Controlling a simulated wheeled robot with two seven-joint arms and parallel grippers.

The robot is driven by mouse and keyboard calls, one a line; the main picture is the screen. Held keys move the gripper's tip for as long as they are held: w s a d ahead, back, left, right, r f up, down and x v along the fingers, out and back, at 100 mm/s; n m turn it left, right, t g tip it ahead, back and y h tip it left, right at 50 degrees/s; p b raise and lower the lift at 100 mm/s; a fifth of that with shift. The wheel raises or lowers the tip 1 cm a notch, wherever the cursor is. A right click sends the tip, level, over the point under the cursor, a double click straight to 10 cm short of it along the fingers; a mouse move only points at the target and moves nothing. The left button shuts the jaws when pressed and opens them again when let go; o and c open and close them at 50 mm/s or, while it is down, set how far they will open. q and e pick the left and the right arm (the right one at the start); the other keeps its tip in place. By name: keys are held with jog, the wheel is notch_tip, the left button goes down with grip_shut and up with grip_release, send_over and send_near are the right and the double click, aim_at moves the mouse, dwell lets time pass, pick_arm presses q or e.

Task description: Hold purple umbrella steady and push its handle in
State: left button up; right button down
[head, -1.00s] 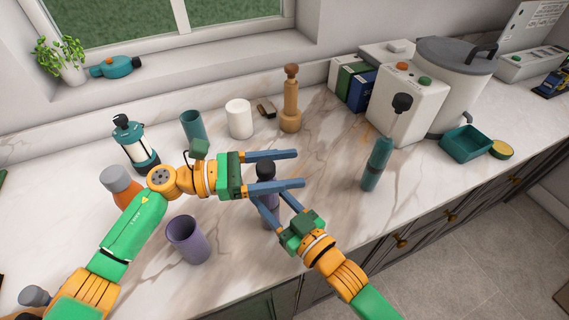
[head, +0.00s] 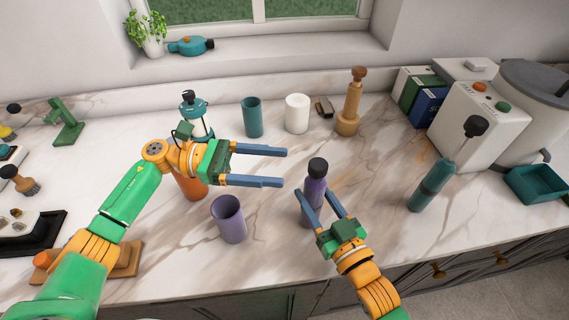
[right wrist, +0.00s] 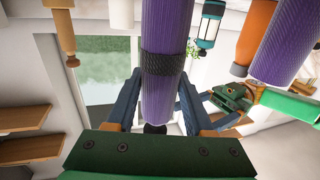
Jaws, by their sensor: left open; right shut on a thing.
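The purple umbrella (head: 315,188) stands upright on the marble counter, with its black handle (head: 318,167) at the top, close against the purple body. My right gripper (head: 317,201) is shut on the body from the front. In the right wrist view the purple shaft (right wrist: 166,110) with a dark band (right wrist: 163,66) lies between the fingers. My left gripper (head: 284,167) is open and empty, left of the handle and apart from it, its fingers pointing right. The umbrella's lower part is partly hidden by my right gripper.
A purple cup (head: 229,222) stands left of the umbrella. An orange bottle (head: 190,188) is partly behind my left gripper. A teal umbrella (head: 431,187) with its black handle (head: 476,126) extended stands at right. The counter between the two umbrellas is clear.

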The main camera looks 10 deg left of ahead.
jog(key=shift+f, duration=0.1)
jog(key=shift+c, duration=1)
grip_release()
jog(key=shift+w, duration=0.1)
